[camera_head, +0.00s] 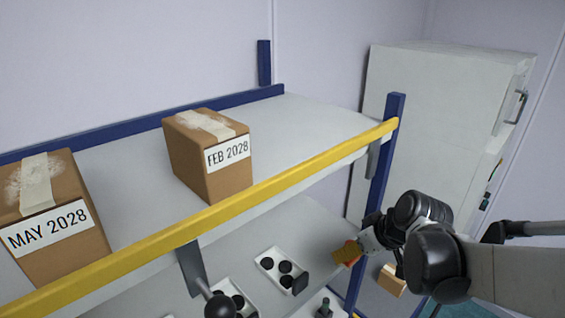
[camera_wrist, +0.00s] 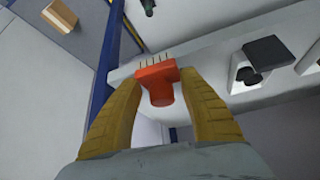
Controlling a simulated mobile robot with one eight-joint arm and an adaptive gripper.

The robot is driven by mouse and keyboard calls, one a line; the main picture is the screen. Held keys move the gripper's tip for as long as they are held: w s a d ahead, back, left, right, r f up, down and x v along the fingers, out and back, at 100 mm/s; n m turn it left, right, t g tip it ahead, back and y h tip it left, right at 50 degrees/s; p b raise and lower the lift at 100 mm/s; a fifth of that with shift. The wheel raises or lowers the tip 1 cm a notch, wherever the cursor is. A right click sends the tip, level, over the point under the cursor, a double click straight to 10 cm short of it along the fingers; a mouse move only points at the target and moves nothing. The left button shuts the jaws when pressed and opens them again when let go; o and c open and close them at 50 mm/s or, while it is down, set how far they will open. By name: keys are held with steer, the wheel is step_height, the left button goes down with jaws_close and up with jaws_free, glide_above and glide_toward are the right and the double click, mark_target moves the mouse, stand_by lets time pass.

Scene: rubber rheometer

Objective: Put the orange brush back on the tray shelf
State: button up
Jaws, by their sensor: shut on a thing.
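My gripper (camera_head: 347,254) is at the right end of the lower shelf, near the blue post. In the wrist view its two yellow fingers (camera_wrist: 160,88) are shut on the orange brush (camera_wrist: 158,85), with the thin bristles pointing away from me. The brush shows only as a small orange patch in the head view (camera_head: 352,262). The tray shelf (camera_head: 310,222) is the lower grey level, below the yellow-edged upper shelf. It bears white trays with black discs, one of them in the middle (camera_head: 262,262). In the wrist view the brush overlaps the pale shelf edge (camera_wrist: 200,62); I cannot tell whether they touch.
The upper shelf's yellow beam (camera_head: 260,192) and blue post (camera_head: 380,165) stand close to my arm. Cardboard boxes marked FEB 2028 (camera_head: 210,155) and MAY 2028 (camera_head: 48,220) sit above. Another carton (camera_head: 391,281) is low at right. A white cabinet (camera_head: 440,120) stands behind.

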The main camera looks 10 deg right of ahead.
steer(key=w+a, duration=0.1)
steer(key=w, duration=0.1)
steer(key=w+a, duration=0.1)
steer(key=w, duration=0.1)
steer(key=w+a+p, duration=0.1)
steer(key=w, duration=0.1)
steer(key=shift+w+a+r, duration=0.1)
steer(key=shift+w+a, duration=0.05)
steer(key=shift+w, duration=0.15)
steer(key=shift+w+p, duration=0.15)
steer(key=shift+p, duration=0.2)
steer(key=shift+s+f, duration=0.2)
steer(key=shift+f, duration=0.05)
steer(key=o, duration=1.3)
steer(key=shift+w+f, duration=0.1)
